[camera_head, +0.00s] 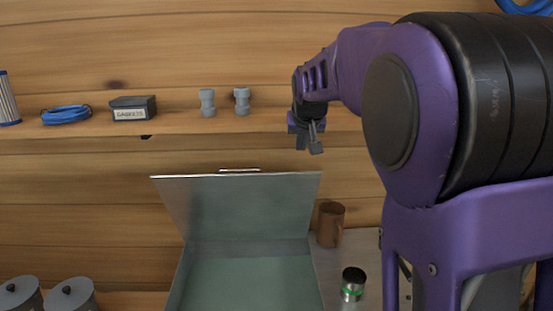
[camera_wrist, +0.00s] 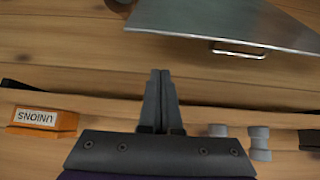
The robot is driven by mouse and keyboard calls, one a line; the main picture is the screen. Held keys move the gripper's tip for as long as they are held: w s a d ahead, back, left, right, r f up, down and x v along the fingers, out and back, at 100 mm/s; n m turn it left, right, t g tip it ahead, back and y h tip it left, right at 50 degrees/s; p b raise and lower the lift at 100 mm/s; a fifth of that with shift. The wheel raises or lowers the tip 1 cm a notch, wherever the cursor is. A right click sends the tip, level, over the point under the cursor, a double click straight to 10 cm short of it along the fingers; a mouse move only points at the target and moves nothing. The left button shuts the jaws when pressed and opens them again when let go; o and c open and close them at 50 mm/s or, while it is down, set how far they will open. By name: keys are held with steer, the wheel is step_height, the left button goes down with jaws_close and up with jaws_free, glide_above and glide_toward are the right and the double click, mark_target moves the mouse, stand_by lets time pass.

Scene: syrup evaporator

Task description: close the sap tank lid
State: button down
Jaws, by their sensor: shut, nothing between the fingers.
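The sap tank (camera_head: 175,288) is a grey metal box at the lower middle of the head view, its inside showing. Its lid (camera_head: 240,205) stands raised at the back, tilted backward, with a thin metal handle (camera_head: 240,170) on its top edge. In the wrist view the lid (camera_wrist: 225,22) and its handle (camera_wrist: 238,50) show at the upper right. My gripper (camera_head: 311,148) is above and to the right of the lid's upper right corner, apart from it. In the wrist view the fingers (camera_wrist: 160,85) are together and empty.
A wall shelf (camera_head: 180,127) behind carries a gaskets box (camera_head: 134,108), a blue coil (camera_head: 67,115) and two grey fittings (camera_head: 208,102). A brown mug (camera_head: 331,224) and a metal can (camera_head: 353,284) stand right of the tank.

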steer(key=w, duration=0.2)
glide_above(295, 178)
steer(key=w, duration=0.3)
step_height(295, 178, down, 7)
steer(key=shift+s+d+f, duration=0.1)
steer(key=shift+s+f, duration=0.1)
steer(key=shift+s, duration=0.3)
steer(key=shift+s+f, duration=0.15)
steer(key=shift+s, duration=0.3)
steer(key=shift+s+f, duration=0.3)
steer(key=shift+s, duration=0.3)
steer(key=shift+f, duration=0.1)
